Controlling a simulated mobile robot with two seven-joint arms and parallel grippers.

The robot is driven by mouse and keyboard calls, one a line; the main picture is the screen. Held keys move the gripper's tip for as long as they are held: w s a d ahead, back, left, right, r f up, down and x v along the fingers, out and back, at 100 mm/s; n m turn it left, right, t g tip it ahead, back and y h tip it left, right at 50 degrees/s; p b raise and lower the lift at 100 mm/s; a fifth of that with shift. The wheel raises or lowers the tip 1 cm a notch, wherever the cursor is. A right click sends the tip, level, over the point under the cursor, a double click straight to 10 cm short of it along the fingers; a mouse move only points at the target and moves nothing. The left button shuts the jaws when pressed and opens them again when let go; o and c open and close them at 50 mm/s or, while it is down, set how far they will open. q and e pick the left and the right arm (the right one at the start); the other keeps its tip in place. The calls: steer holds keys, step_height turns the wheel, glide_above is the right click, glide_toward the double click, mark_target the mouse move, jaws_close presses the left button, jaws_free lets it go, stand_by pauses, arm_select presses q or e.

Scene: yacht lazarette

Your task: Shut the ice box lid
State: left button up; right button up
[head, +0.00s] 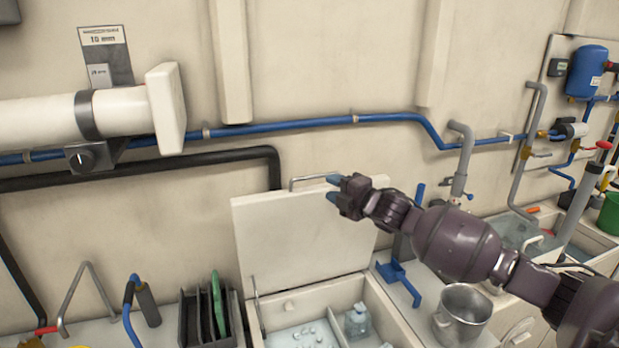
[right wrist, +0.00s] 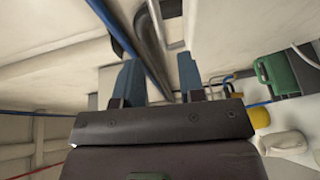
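The ice box lid (head: 290,240) is a pale panel standing raised, tilted back toward the wall behind the ice box (head: 385,318). A thin metal bar handle (head: 308,179) runs along its top edge. My right gripper (head: 331,188) is at the lid's top edge, by the right end of the handle; whether it touches the handle is unclear. In the right wrist view its two blue fingers (right wrist: 160,78) are spread apart with nothing clearly held between them. The box compartments below are uncovered, with ice and a clear container inside. My left gripper is out of view.
A black rack (head: 205,318) with a green board stands left of the box. A metal pot (head: 462,312) and a blue hand pump (head: 398,272) are to the right. A blue pipe (head: 300,123) crosses the wall above the lid.

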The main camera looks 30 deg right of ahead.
mark_target(312, 178)
steer(key=w, duration=0.3)
steer(key=w+a, duration=0.1)
steer(key=w, duration=0.2)
steer(key=w+p, duration=0.1)
steer(key=w, duration=0.2)
steer(key=shift+a+f, duration=0.25)
steer(key=shift+a, duration=0.05)
steer(key=shift+c, duration=0.3)
jaws_close()
